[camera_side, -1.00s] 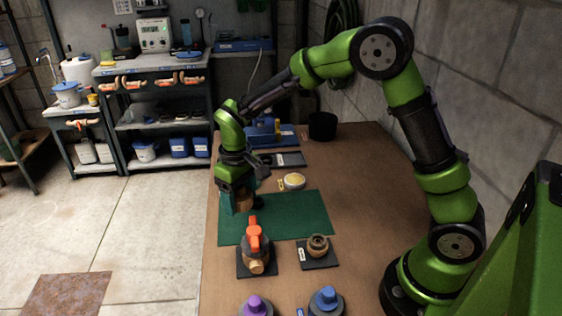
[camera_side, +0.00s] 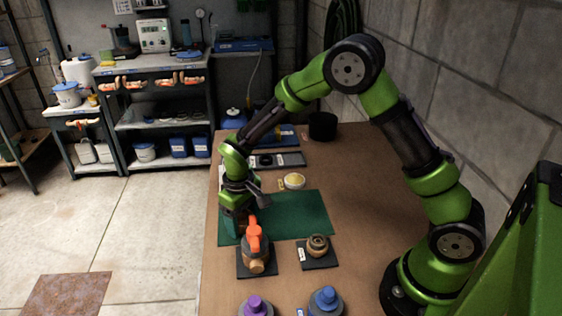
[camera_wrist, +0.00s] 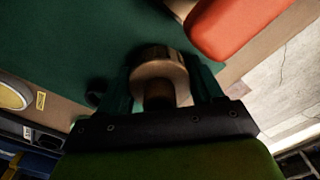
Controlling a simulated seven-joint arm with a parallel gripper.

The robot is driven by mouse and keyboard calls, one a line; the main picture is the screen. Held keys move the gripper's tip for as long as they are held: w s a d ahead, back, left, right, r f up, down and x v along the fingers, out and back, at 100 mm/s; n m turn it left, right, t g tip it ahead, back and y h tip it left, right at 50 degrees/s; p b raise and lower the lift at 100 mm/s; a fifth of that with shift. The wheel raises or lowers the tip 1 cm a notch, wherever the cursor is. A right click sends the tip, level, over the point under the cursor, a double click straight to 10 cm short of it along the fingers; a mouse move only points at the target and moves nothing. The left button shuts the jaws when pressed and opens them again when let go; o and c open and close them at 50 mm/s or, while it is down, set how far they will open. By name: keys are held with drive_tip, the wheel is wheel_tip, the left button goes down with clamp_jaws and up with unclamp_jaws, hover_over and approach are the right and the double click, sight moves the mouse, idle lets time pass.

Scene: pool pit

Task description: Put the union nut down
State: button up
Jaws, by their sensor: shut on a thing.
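My gripper (camera_side: 236,228) is low over the green mat (camera_side: 298,215), near its left edge and just behind the valve with the orange handle (camera_side: 253,232). In the wrist view my gripper (camera_wrist: 162,85) is shut on the union nut (camera_wrist: 158,66), a tan, brass-like ring with a dark opening, held between the two green fingers. The nut is hard to make out in the side view. The green mat (camera_wrist: 70,40) lies beneath it; I cannot tell whether the nut touches it. The orange handle (camera_wrist: 235,25) is close by at upper right.
A small fitting on a dark pad (camera_side: 318,262) stands right of the valve. Purple-capped (camera_side: 256,305) and blue-capped (camera_side: 326,300) containers are in front. A dish of yellow stuff (camera_side: 294,181) and a black cup (camera_side: 323,126) are behind. The mat's right part is clear.

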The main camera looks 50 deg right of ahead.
drive_tip(key=shift+f, duration=0.35)
